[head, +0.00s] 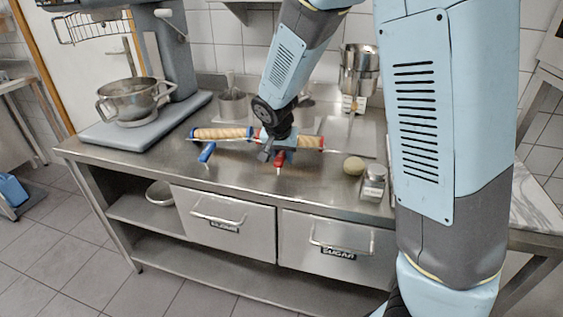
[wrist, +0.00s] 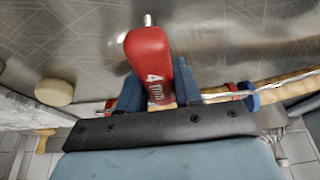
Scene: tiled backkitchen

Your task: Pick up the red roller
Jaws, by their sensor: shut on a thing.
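The red roller (head: 280,159) is at my gripper (head: 275,152) over the steel counter, seen small in the head view. In the wrist view its red body, marked "4 mm", fills the upper middle (wrist: 149,60), with a metal tip at its far end. The two blue fingers of my gripper (wrist: 158,88) are shut on it, one on each side. Its near end is hidden by the gripper. I cannot tell whether it still touches the counter. A blue roller (head: 207,152) lies on the counter to the left of it.
A wooden rolling pin (head: 222,133) with coloured ends lies close behind the blue roller; more wood shows right of my gripper (head: 310,142). A round tan piece (head: 353,165) and a small jar (head: 374,181) stand to the right. A mixer with a metal bowl (head: 133,101) stands left.

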